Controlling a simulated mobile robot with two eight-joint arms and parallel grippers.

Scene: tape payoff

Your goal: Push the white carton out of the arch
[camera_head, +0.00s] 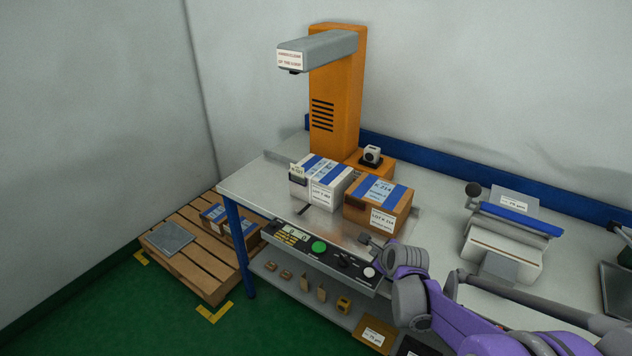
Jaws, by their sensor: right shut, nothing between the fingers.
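The white carton (308,189), with blue tape and labels, stands upright on the metal bench (260,180) in front of the arch's orange column. The arch (337,90) has a grey arm that reaches left, high above the carton. A brown carton (364,213) with blue tape stands to the right of the white one, close against it; I cannot tell whether they touch. My right gripper (366,239) is shut and empty, low in front of the brown carton near the bench's front edge. It is apart from the white carton. My left gripper is not in view.
A control panel (300,250) with a green button runs along the bench front. A white and blue device (508,240) stands at the right. The bench left of the white carton is clear. A wooden pallet (190,262) with cartons lies on the floor at the left.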

